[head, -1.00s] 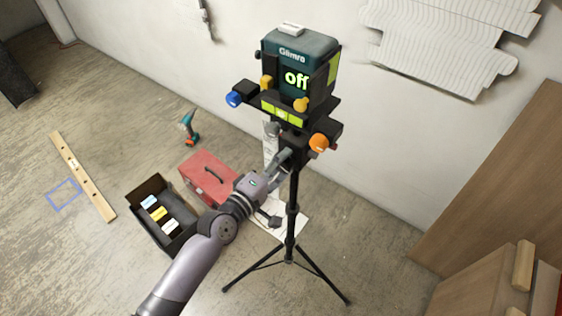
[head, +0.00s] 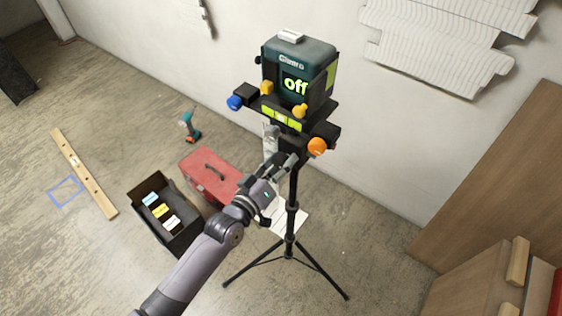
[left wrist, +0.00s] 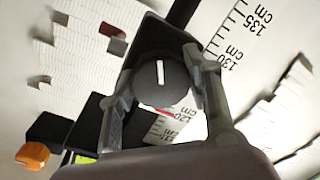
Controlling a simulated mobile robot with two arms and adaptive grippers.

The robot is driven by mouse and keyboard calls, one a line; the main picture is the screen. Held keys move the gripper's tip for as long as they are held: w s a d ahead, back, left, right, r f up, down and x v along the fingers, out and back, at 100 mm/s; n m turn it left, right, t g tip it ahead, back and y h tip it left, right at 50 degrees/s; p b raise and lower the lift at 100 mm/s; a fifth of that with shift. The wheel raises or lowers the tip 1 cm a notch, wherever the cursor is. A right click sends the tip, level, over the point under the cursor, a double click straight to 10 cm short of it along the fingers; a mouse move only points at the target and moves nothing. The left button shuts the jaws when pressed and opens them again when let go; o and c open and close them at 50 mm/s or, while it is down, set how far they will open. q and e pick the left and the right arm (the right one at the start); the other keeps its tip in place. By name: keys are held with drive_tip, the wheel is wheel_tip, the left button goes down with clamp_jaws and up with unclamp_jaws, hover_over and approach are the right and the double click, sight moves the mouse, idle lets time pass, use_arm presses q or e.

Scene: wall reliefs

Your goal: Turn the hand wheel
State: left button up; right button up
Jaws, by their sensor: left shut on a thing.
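The hand wheel (left wrist: 162,72) is a dark round knob with a white line on its face, seen in the left wrist view. My left gripper (left wrist: 160,86) is shut on it, with one finger on each side. In the head view my left gripper (head: 281,160) reaches the tripod column just below the instrument, and the wheel is hidden there. The teal and black instrument (head: 300,65) stands on the black tripod (head: 291,225). Its display reads "off". My right gripper is out of view.
Blue (head: 235,102) and orange (head: 317,147) knobs stick out beside the instrument. A red toolbox (head: 205,170), a black box (head: 150,186) and a drill (head: 189,125) stand on the floor. Wooden boards (head: 500,185) are at right. A scale (left wrist: 235,40) is behind the wheel.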

use_arm(q)
drive_tip(key=shift+f+m, duration=0.1)
drive_tip(key=shift+m, duration=0.2)
drive_tip(key=o, duration=1.2)
drive_tip(key=shift+s, duration=0.1)
drive_tip(key=v, duration=1.2)
